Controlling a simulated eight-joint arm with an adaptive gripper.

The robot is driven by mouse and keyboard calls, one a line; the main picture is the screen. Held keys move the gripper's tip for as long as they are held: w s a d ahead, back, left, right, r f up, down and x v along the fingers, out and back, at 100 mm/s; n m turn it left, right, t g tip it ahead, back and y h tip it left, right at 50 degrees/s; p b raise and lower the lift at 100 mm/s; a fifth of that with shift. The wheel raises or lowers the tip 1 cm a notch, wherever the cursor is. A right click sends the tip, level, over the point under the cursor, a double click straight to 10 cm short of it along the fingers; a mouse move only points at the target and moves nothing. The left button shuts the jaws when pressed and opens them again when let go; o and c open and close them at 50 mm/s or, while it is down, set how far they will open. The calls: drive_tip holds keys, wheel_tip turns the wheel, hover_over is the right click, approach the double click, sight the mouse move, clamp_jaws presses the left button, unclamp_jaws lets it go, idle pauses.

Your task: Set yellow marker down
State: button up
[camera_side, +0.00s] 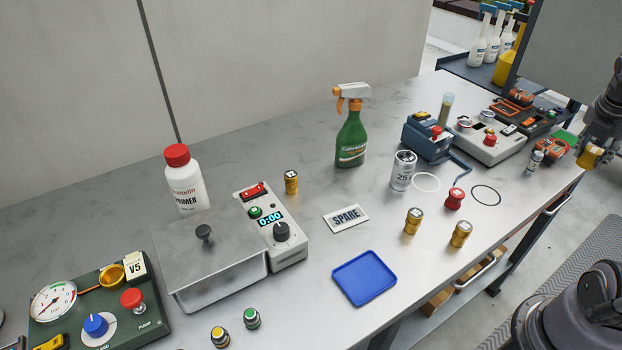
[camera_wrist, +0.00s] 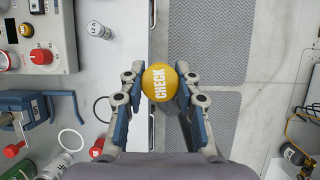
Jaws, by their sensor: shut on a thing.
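In the side view the yellow marker (camera_side: 590,156) shows at the far right under my gripper (camera_side: 594,148), by the table's right edge. In the wrist view it overlaps the strip of floor just beyond the table edge. It is held up, and its underside is hidden.
The grey table (camera_side: 300,300) holds a white ring (camera_side: 427,183), a dark ring (camera_side: 486,195), a red marker (camera_side: 453,198), a blue tray (camera_side: 364,278) and a SPARE plate (camera_side: 346,218). A small can (camera_side: 535,161) and control boxes (camera_side: 490,138) stand near my gripper.

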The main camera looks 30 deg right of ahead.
drive_tip(key=r, duration=0.8)
drive_tip(key=shift+w, duration=0.25)
drive_tip(key=w+r+n+t, duration=0.1)
drive_tip(key=w+r+n, duration=0.15)
drive_tip(key=w, duration=0.95)
drive_tip(key=n+t+y, duration=0.3)
drive_tip(key=n, duration=0.7)
hover_over(379, 146)
drive_tip(key=s+a, duration=0.1)
wheel_tip(379, 146, down, 3)
drive_tip(key=shift+h, duration=0.3)
drive_tip(key=f, duration=2.1)
drive_tip(key=shift+s+d+f, duration=0.15)
drive_tip(key=shift+d+f, duration=0.05)
drive_tip(key=shift+f, duration=0.15)
drive_tip(key=o, duration=1.1)
drive_tip(key=shift+o, duration=0.2)
